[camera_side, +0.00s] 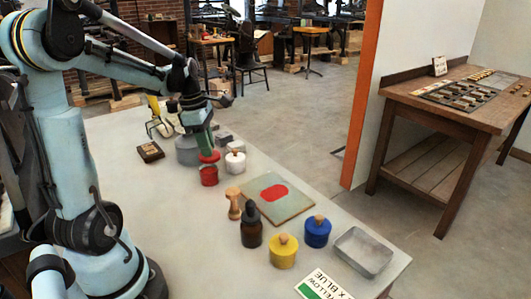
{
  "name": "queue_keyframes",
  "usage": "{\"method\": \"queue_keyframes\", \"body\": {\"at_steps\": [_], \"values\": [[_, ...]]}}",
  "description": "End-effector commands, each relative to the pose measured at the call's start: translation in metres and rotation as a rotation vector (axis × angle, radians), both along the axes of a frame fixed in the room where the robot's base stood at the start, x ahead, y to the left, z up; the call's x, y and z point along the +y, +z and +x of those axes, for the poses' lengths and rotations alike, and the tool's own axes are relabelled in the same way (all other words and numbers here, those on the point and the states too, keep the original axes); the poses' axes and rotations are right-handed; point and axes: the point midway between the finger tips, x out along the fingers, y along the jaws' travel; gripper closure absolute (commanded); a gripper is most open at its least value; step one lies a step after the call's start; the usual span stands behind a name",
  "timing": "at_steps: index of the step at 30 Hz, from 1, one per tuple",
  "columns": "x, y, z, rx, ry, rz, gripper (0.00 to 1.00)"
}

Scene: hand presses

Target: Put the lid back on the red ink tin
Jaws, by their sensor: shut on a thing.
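The red ink tin (209,177) stands upright on the grey table. The red lid (209,157) is just above the tin's mouth and looks roughly level. My gripper (207,150) points down and is shut on the lid from above. The lid's knob is hidden between the fingers. I cannot tell from this view whether the lid's lower edge touches the tin's rim.
A white tin (235,163) stands close on the right, and a grey can (187,152) behind left. Nearer are a wooden handle (234,204), an inked slab (292,206), a dark bottle (251,228), yellow tin (283,255), blue tin (317,235) and metal tray (345,259). The table's left front is clear.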

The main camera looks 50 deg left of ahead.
Motion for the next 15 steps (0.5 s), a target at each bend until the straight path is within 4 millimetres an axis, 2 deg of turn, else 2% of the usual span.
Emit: {"method": "queue_keyframes", "body": {"at_steps": [1, 3, 6, 15], "values": [[0.012, 0.003, 0.002, -0.003, 0.019, 0.002, 1.0], [0.024, 0.005, 0.003, -0.006, 0.036, 0.005, 1.0], [0.033, 0.005, 0.004, -0.009, 0.048, 0.006, 1.0], [0.033, -0.015, 0.004, -0.01, 0.048, 0.007, 1.0]]}}
